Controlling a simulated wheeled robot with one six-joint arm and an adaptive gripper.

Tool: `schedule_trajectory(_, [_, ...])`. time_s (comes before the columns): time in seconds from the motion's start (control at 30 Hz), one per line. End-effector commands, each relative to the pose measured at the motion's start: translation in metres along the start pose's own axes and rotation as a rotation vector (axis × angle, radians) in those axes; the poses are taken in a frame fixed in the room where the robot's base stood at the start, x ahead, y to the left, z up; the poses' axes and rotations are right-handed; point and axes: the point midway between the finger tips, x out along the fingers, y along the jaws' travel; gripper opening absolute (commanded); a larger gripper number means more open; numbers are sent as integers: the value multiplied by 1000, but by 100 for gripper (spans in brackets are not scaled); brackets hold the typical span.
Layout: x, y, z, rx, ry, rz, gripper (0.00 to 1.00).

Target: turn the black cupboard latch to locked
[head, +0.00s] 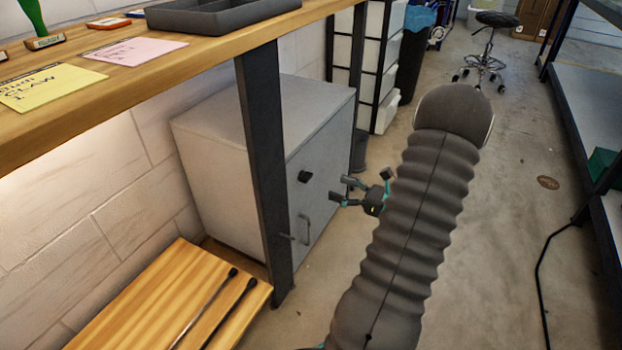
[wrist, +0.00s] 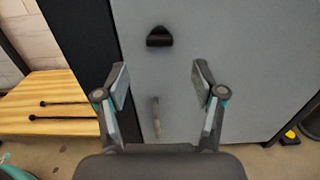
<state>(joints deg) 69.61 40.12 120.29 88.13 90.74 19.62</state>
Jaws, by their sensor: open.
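The grey cupboard (head: 215,140) stands under the wooden bench, its door (wrist: 200,40) facing my gripper. The black latch (head: 305,177) is a small dark knob on the upper part of the door; in the wrist view the latch (wrist: 159,37) lies above and between my fingertips, its long side roughly level. A grey bar handle (head: 303,228) is below it, and in the wrist view the handle (wrist: 155,117) shows between the fingers. My gripper (head: 342,190) is open and empty in front of the door, apart from the latch. In the wrist view my gripper (wrist: 161,75) has both fingers spread.
A dark bench leg (head: 262,160) stands close in front of the cupboard's left side. A low wooden board (head: 170,295) with two black-tipped sticks lies at lower left. A wheeled stool (head: 484,50) is far back. The floor (head: 500,200) right of the cupboard is mostly clear.

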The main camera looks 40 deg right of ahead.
Motion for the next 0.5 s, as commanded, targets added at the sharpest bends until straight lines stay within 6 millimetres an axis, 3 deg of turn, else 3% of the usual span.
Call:
schedule_trajectory(0.3, [60,1,0,0,1,4,69])
schedule_trajectory(0.5, [84,1,0,-1,1,3,69])
